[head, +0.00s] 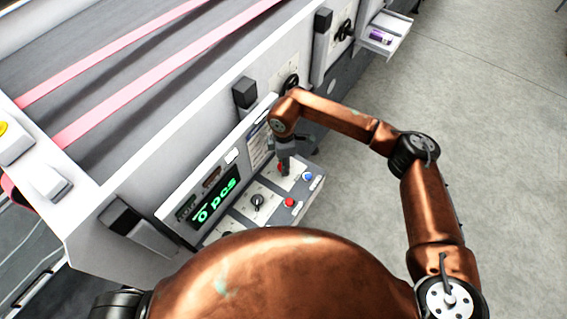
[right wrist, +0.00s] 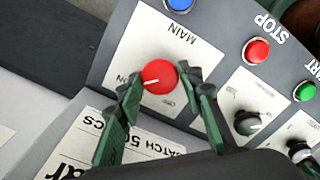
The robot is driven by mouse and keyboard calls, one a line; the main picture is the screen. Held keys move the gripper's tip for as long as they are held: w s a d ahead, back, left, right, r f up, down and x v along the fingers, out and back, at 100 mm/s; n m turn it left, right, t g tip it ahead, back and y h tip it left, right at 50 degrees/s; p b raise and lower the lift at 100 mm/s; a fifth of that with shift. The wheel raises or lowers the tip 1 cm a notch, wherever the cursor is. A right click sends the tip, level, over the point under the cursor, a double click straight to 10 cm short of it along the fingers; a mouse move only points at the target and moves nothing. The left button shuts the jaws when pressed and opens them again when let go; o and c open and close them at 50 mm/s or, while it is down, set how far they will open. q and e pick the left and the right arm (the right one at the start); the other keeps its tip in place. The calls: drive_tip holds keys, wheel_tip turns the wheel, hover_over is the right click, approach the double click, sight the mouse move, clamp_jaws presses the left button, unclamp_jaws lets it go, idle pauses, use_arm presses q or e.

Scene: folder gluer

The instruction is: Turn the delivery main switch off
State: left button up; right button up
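The main switch is a round red knob (right wrist: 158,77) on a white plate marked MAIN, with ON at the left. Its white line points left, toward ON. In the head view its red edge (head: 281,168) shows beneath my right gripper (head: 285,158). In the right wrist view the green fingers of my right gripper (right wrist: 160,82) stand on either side of the knob, tips very close to its edges. I cannot tell whether they press on it. My left gripper is not in view.
A green button (right wrist: 305,91) sits beside STOP. The machine body rises behind; open floor (head: 480,150) lies right.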

drive_tip(key=c, duration=0.6)
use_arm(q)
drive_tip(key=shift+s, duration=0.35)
use_arm(e)
drive_tip(key=shift+c, duration=0.3)
